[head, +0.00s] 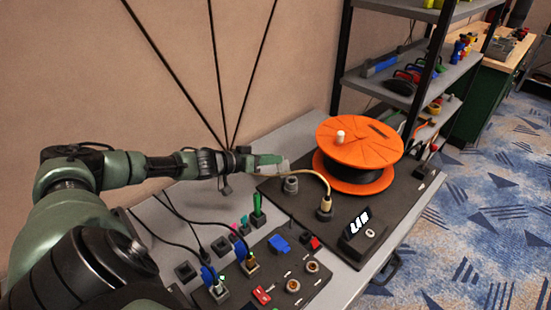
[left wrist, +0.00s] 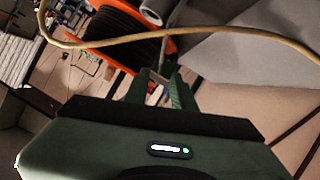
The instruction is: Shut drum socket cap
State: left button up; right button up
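The orange cable drum (head: 360,142) stands on a dark panel (head: 410,193). A pale plug (head: 325,203) with a tan cable (head: 318,175) stands in a dark socket (head: 324,214) in front of the drum. A grey round fitting (head: 291,184) stands on the panel to its left. I cannot tell a separate socket cap for certain. My left gripper (head: 277,163) is above and left of the fitting, close to the cable. In the left wrist view its green fingers (left wrist: 164,82) are a little apart, and the cable (left wrist: 180,34) crosses beyond them. The right gripper is out of view.
A second dark panel (head: 318,283) with plugs, blue and red parts and black cables lies in front. The wall (head: 90,80) is close behind my left arm. A shelf rack (head: 405,85) stands behind the drum. Carpeted floor (head: 480,220) is open at right.

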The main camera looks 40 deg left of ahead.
pick_arm(q)
jog(key=shift+x, duration=1.05)
grip_shut()
dwell(0.8)
